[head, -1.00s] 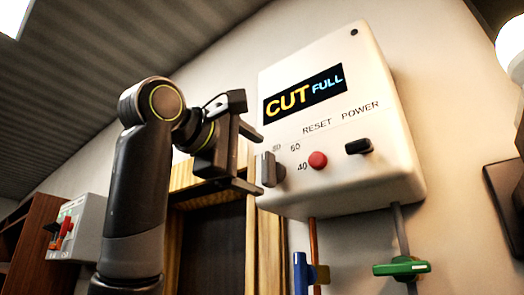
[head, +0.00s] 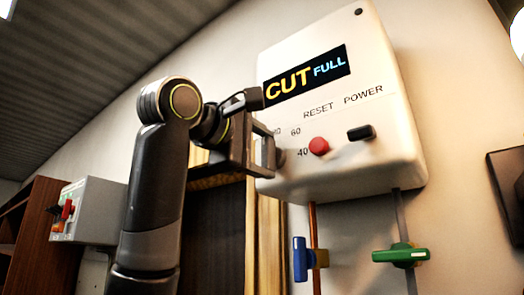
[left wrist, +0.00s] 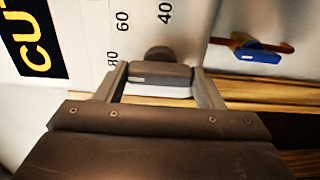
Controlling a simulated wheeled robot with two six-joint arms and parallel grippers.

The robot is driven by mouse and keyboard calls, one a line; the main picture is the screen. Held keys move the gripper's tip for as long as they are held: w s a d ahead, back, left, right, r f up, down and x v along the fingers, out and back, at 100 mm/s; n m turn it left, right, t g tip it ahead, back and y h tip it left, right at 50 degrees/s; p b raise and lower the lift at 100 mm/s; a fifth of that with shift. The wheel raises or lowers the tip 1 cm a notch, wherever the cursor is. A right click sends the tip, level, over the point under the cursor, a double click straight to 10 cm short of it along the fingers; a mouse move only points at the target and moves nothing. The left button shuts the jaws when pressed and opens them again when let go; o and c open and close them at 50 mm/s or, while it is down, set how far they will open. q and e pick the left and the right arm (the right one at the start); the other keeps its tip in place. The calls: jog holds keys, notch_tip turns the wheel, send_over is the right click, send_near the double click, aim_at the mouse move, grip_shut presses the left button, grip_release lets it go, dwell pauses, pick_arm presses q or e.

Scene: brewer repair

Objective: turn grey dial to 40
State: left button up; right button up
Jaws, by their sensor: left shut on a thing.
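The grey dial (left wrist: 160,73) is a bar-shaped knob on the lower left of the white brewer box (head: 330,105). In the left wrist view it lies between my fingers, with a white mark at its left end, on the side of the 80 label (left wrist: 113,58). The labels 60 (left wrist: 122,22) and 40 (left wrist: 165,12) show above it. In the head view my left gripper (head: 266,152) is at the dial, shut on it and hiding most of it. The box display (head: 307,77) reads CUT FULL. My right gripper is not in view.
A red RESET button (head: 319,146) and a black POWER switch (head: 361,132) sit right of the dial. Below the box are a blue valve handle (head: 300,258) and a green one (head: 401,254) on pipes. A grey box (head: 88,208) with red controls is at left.

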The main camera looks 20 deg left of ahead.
pick_arm(q)
jog(key=shift+f+m, duration=0.1)
jog(key=shift+m, duration=0.3)
jog(key=m+b, duration=0.1)
jog(key=m, duration=0.1)
jog(key=shift+m+b, duration=0.4)
jog(key=m+b, duration=0.1)
jog(key=m, duration=0.3)
jog(key=shift+m, duration=0.3)
jog(key=m, duration=0.4)
jog(key=shift+m, duration=0.3)
jog(key=m, duration=0.5)
jog(key=shift+b, duration=0.3)
jog(key=o, duration=1)
